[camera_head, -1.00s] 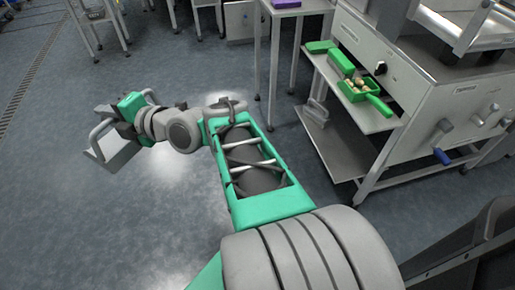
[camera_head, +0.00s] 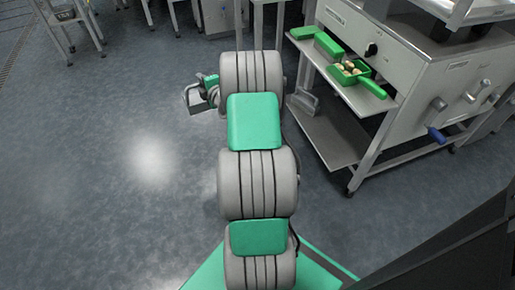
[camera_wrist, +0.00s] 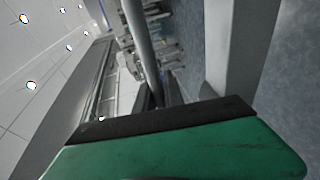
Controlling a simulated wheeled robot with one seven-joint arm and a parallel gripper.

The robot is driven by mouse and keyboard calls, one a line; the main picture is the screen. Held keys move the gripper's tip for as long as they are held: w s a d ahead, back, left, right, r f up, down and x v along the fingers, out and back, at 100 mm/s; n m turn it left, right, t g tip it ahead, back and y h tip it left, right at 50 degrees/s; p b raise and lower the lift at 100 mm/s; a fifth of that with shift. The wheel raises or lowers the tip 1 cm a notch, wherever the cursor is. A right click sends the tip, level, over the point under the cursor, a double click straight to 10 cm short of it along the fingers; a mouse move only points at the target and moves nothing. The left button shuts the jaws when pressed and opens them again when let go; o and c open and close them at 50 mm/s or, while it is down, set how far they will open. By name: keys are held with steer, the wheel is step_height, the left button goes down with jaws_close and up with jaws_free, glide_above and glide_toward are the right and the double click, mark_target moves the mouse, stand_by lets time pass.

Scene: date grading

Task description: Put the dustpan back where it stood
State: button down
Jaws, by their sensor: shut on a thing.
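The grey dustpan (camera_head: 190,101) is held in my gripper (camera_head: 207,92), out over the floor left of the steel bench. In the head view it is small, and my arm partly covers the gripper. My gripper is shut on it; the fingertips and exact grip are not clear. In the wrist view a grey bar (camera_wrist: 143,45) and a wider pale grey strip (camera_wrist: 232,50) rise beyond the green gripper body; I cannot tell which parts are the dustpan's.
Table legs stand behind my arm. Open floor (camera_head: 100,180) lies at left.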

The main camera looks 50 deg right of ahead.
steer(key=d+f, duration=0.2)
steer(key=f, duration=0.1)
steer(key=s+d+f+m+h, duration=0.1)
steer(key=d+f, duration=0.1)
steer(key=f, duration=0.2)
steer(key=s+d+f+h, duration=0.1)
steer(key=d+f, duration=0.1)
steer(key=f, duration=0.2)
steer(key=shift+s+d+m+g+b, duration=0.25)
steer(key=shift+d+m+g+b, duration=0.05)
steer(key=shift+g+b, duration=0.1)
steer(key=s+d+f+m+g+h+b, duration=0.1)
steer(key=s+f, duration=0.3)
steer(key=f, duration=0.7)
steer(key=s+d+f+m+g+h+b, duration=0.1)
steer(key=s+d+f+h+b, duration=0.1)
steer(key=f, duration=0.9)
steer(key=s+d+f+m+g+h+b, duration=0.1)
steer(key=s+d+f+m+b, duration=0.1)
steer(key=s+f, duration=0.6)
step_height(320, 180, down, 4)
steer(key=d+b, duration=0.1)
steer(key=b, duration=0.1)
steer(key=shift+r+h+b, duration=0.15)
steer(key=shift+h+b, duration=0.15)
steer(key=shift+w+d, duration=0.1)
steer(key=c, duration=1.4)
jaws_free()
steer(key=shift+o, duration=0.2)
